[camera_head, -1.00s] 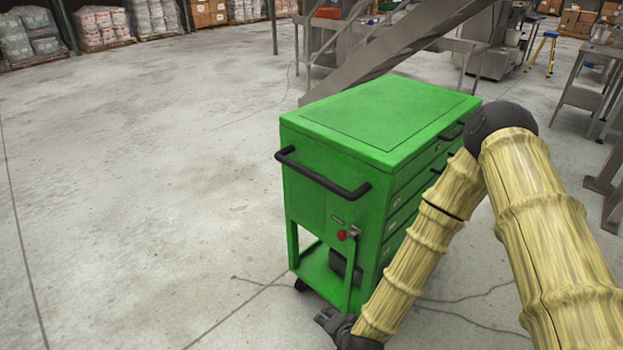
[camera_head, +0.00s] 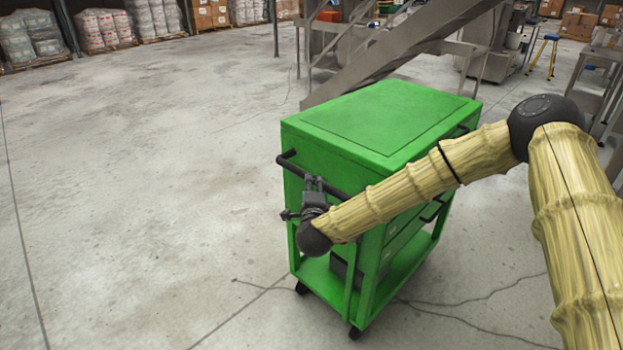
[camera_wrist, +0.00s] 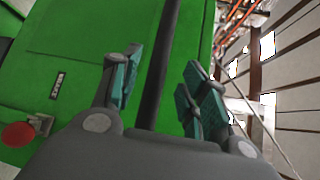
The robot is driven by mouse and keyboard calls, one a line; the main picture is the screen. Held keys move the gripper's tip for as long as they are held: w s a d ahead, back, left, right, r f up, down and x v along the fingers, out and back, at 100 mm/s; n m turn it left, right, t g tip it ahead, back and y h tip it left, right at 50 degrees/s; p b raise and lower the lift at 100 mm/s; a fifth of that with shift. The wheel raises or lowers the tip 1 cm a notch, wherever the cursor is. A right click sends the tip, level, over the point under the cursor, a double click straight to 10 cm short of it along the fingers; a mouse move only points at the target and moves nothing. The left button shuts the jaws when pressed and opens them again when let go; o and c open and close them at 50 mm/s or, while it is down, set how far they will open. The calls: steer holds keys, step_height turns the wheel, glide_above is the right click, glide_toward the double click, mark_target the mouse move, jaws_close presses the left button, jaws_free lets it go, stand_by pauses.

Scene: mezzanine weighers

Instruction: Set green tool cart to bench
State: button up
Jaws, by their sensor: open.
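The green tool cart (camera_head: 365,120) stands upright on its casters in the middle of the head view. It has a flat top, side drawers and an open lower shelf. A black push handle (camera_head: 290,164) runs across its near end, partly hidden by my gripper. My gripper (camera_head: 314,182) is at this handle. In the wrist view the handle (camera_wrist: 163,60) runs between the two open fingers (camera_wrist: 160,95), with gaps on both sides. The cart's green end panel (camera_wrist: 85,60) lies behind, with a red knob (camera_wrist: 18,134) at lower left.
A steel inclined conveyor (camera_head: 395,50) stands just behind the cart. A steel table (camera_head: 600,65) is at the right. Pallets of sacks (camera_head: 103,28) line the back left. The concrete floor (camera_head: 140,180) to the left is clear.

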steer(key=shift+w+a+f+p, duration=0.1)
steer(key=shift+w+f+p, duration=0.05)
steer(key=shift+w, duration=0.9)
steer(key=shift+w+d+f+p, duration=0.1)
steer(key=shift+w+f+p, duration=0.1)
steer(key=shift+w, duration=0.85)
steer(key=shift+w+a+f+p, duration=0.1)
steer(key=shift+w+p, duration=0.05)
steer(key=shift+w, duration=0.9)
jaws_close()
